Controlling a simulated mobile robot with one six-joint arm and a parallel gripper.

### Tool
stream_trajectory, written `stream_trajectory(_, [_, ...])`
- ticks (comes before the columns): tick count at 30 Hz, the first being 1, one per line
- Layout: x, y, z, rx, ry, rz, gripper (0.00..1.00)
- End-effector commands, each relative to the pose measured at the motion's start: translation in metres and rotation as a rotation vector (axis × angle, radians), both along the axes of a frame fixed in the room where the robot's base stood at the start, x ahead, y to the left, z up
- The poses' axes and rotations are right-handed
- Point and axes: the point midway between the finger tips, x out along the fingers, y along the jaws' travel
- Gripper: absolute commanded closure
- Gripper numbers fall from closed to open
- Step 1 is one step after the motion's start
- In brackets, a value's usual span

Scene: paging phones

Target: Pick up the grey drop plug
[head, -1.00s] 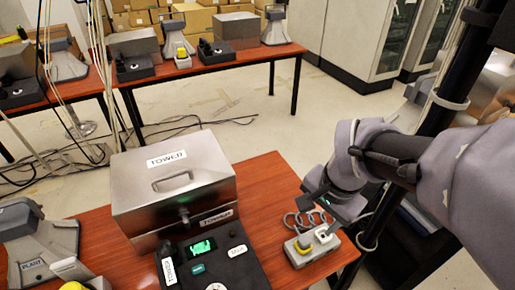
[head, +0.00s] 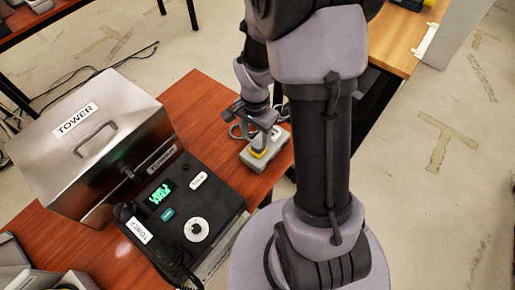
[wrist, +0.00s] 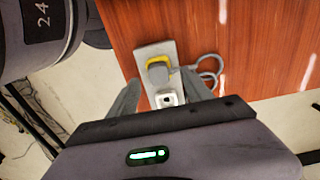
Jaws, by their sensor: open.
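A pale grey outlet box (wrist: 146,52) lies on the red-brown table, and also shows in the head view (head: 250,163). A grey plug (wrist: 158,70) with a yellow surround sits on the box; a looped grey cord runs from it to the right. Nearer me is a whitish block (wrist: 167,98) with a dark hole. My gripper (wrist: 160,80) is open and empty, its fingers apart on either side of the box. In the head view my gripper (head: 262,122) is over the box and partly covers it; the plug is hard to make out there.
A metal TOWER case (head: 95,135) and a black phone unit (head: 188,215) with a lit green screen stand left of the box on the table (head: 205,95). The table's edge is close to the box. A light wooden table (head: 400,40) stands at the back right.

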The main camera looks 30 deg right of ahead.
Motion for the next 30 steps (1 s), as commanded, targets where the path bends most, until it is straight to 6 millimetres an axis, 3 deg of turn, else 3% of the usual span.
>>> stream_trajectory(7, [-0.002, -0.007, -0.048, 0.001, 0.004, 0.001, 0.42])
stream_trajectory(13, [-0.002, -0.007, -0.047, 0.000, 0.000, 0.001, 0.42])
stream_trajectory(22, [-0.002, -0.007, -0.047, 0.000, 0.000, 0.001, 0.99])
stream_trajectory(30, [-0.001, -0.007, -0.047, 0.000, 0.000, 0.001, 1.00])
